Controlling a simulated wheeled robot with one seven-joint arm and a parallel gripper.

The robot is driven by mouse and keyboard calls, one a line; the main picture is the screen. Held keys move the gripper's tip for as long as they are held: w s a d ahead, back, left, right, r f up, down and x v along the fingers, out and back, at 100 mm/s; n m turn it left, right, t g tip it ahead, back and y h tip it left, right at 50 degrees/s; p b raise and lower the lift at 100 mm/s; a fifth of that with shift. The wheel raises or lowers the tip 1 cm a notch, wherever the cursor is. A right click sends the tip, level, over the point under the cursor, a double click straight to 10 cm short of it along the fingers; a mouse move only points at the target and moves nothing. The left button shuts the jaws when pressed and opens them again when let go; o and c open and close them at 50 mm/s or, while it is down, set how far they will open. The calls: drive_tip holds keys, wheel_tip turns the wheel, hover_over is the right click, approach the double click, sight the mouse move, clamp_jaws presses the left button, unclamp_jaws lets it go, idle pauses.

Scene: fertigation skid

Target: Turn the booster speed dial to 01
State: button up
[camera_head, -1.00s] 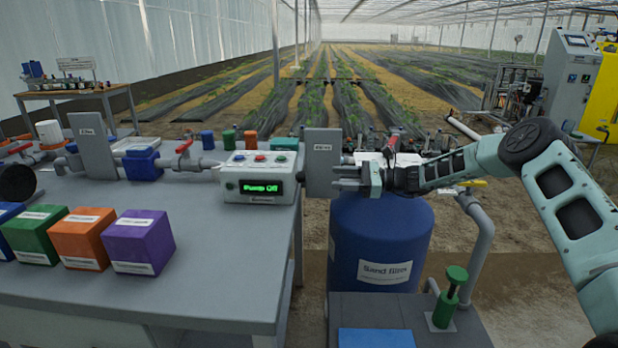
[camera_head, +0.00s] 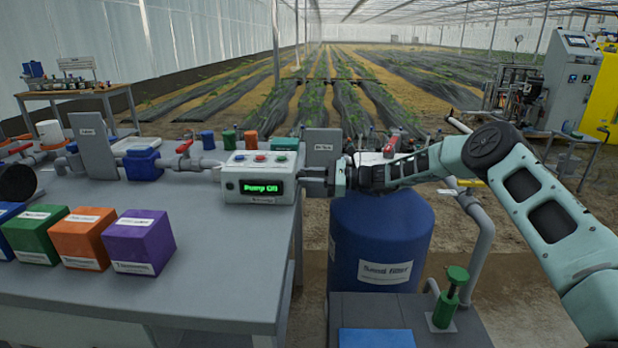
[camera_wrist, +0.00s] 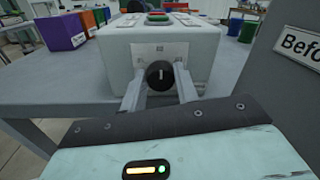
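The booster control box (camera_head: 258,176) is white, with a green display reading "Pump Off" and several coloured buttons on top. In the wrist view the dial (camera_wrist: 160,75) is a black round knob with a white pointer mark, on a plate on the side of the box (camera_wrist: 118,45). The pointer looks roughly upright; the small marking above the knob is too small to read surely. My gripper (camera_wrist: 160,86) has its two fingers on either side of the knob, apart. I cannot tell whether they touch it. In the head view my gripper (camera_head: 318,181) is at the box's right side.
A grey plate sign (camera_head: 323,147) stands close behind my gripper; it also fills the right of the wrist view (camera_wrist: 285,85). A blue sand filter tank (camera_head: 381,238) stands below my arm. Coloured boxes (camera_head: 138,242) sit on the grey bench (camera_head: 200,290).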

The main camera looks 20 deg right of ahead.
drive_tip(key=c, duration=0.4)
drive_tip(key=shift+o, duration=0.2)
drive_tip(key=shift+s+f+n+y+b, duration=0.1)
drive_tip(key=shift+f+n+y+b, duration=0.05)
drive_tip(key=shift+n+b, duration=2.65)
drive_tip(key=shift+f+n+y+b, duration=0.1)
drive_tip(key=shift+n+y+b, duration=0.05)
drive_tip(key=shift+n+b, duration=2.65)
drive_tip(key=shift+n+p, duration=0.4)
drive_tip(key=shift+n, duration=0.3)
drive_tip(key=o, duration=1)
